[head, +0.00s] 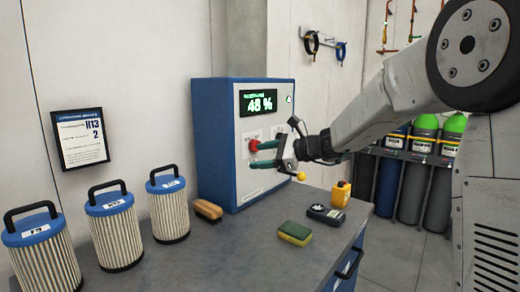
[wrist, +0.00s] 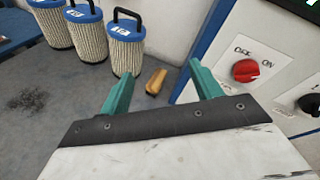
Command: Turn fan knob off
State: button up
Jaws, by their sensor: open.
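The red fan knob (head: 253,145) is on the white front of a blue-sided control box (head: 217,140). In the wrist view the red knob (wrist: 245,71) has OFF printed to its upper left and ON to its upper right. I cannot tell for sure which label it points to. My gripper (head: 257,155) is open, its green fingers extended in front of the panel near the red knob. In the wrist view the fingers (wrist: 162,86) are apart with nothing between them, and the knob is just right of the right finger. I cannot tell whether they touch.
A black knob (wrist: 311,103) is right of the red one. The box's display (head: 258,102) seems to read 48 %. Several filter cartridges (head: 167,210), a brush (head: 208,210), a sponge (head: 295,233), a meter (head: 326,214) and a yellow bottle (head: 341,193) stand or lie on the bench.

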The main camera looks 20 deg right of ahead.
jog(key=w+d+f+m+t+h, duration=0.25)
jog(key=w+d+m+t, duration=0.5)
jog(key=w, duration=0.55)
jog(key=w+a+m+g, duration=0.1)
jog(key=w+a+g, duration=0.1)
jog(key=w, duration=0.4)
jog(key=shift+a+f+y, duration=0.35)
jog(key=shift+a+y, duration=0.1)
jog(key=shift+a, duration=0.3)
jog(key=c, duration=1)
